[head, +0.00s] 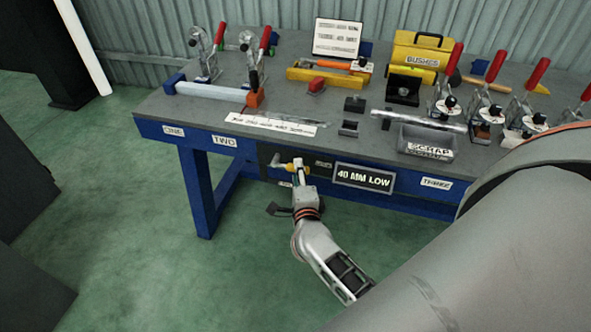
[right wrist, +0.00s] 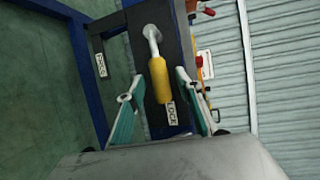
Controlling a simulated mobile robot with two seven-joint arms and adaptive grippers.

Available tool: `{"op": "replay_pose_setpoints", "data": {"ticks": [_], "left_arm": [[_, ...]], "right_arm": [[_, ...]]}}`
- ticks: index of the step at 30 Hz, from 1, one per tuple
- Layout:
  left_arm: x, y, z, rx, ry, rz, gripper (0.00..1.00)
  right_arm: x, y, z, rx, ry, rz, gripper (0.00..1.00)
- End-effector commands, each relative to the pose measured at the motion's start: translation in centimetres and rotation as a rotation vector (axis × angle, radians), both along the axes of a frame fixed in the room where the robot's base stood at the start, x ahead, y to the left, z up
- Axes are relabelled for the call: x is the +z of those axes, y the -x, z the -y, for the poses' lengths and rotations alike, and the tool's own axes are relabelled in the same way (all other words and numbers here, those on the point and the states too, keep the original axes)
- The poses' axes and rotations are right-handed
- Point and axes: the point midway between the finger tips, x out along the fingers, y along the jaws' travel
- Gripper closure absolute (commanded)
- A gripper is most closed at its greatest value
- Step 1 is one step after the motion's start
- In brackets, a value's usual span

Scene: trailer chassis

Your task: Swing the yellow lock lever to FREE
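The yellow lock lever (head: 291,168) is on a dark plate on the front of the blue bench. In the right wrist view the yellow grip (right wrist: 159,80) hangs from a pale metal pivot arm and points toward the LOCK label (right wrist: 171,112). My right gripper (head: 301,180) is at the lever. In the right wrist view its two teal-padded fingers (right wrist: 157,85) are apart, one on each side of the yellow grip, with gaps visible. The FREE marking cannot be read in these views. My left gripper is not in view.
The bench top (head: 215,115) carries red-handled toggle clamps (head: 445,80), a yellow BUSHES box (head: 420,52) and a grey SCRAP tray (head: 428,143). A 40 MM LOW display (head: 363,178) is right of the lever. Green floor (head: 130,230) lies open in front.

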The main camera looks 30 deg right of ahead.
Motion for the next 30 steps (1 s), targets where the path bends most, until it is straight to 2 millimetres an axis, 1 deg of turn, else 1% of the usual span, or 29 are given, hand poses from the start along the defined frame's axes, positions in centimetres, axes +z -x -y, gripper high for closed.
{"op": "replay_pose_setpoints", "data": {"ticks": [1, 3, 6, 15, 16, 17, 18, 20, 26, 30], "left_arm": [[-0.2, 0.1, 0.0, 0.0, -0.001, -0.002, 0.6], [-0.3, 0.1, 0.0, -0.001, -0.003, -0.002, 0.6], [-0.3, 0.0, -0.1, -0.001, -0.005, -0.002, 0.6], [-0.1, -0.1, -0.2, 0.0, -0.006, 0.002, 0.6], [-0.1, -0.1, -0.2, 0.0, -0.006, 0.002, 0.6], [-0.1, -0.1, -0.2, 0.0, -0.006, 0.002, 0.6], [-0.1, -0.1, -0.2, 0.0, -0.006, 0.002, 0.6], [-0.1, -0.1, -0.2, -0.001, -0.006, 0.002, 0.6], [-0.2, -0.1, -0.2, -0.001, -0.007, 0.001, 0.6], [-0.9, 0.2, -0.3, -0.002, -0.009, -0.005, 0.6]], "right_arm": [[-0.2, -0.6, 0.3, 0.0, 0.001, 0.0, 0.65], [-0.3, -1.3, 0.6, 0.0, 0.001, 0.0, 0.65], [-0.4, -1.8, 1.0, -0.001, 0.001, -0.001, 0.65], [-0.3, -2.1, 1.1, 0.0, 0.001, 0.0, 0.65], [-0.3, -2.1, 1.1, 0.0, 0.001, 0.0, 0.67], [-0.3, -2.1, 1.1, 0.0, 0.001, 0.0, 0.75], [-0.3, -2.1, 1.1, 0.0, 0.001, 0.0, 0.86], [-0.3, -2.1, 1.1, 0.0, 0.001, 0.0, 1.0], [-0.4, -2.1, 1.1, 0.001, 0.0, 0.001, 1.0], [-0.8, -2.0, 1.1, 0.001, -0.01, 0.013, 1.0]]}}
